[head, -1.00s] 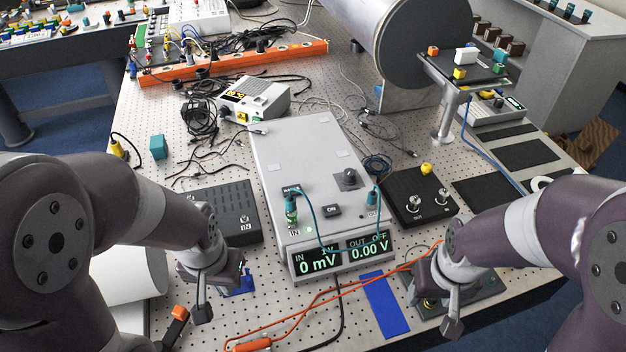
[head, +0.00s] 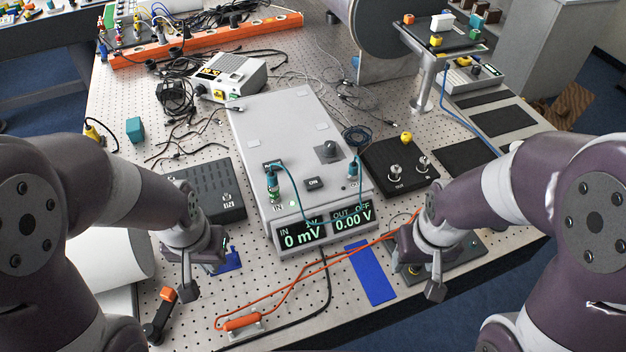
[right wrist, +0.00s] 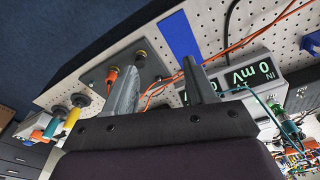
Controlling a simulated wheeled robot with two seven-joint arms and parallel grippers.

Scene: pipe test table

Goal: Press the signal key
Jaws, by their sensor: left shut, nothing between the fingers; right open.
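In the right wrist view this plate (right wrist: 155,75) shows an orange plug and the knob beyond the fingers. I cannot tell for sure whether this is the signal key. My right gripper (right wrist: 158,72) is open and empty, its fingers over the plate's near side. My left gripper (head: 188,288) is shut and empty, pointing down near the front left of the table, beside a blue piece (head: 230,260).
A grey meter box (head: 290,130) reading 0 mV and 0.00 V stands in the middle.

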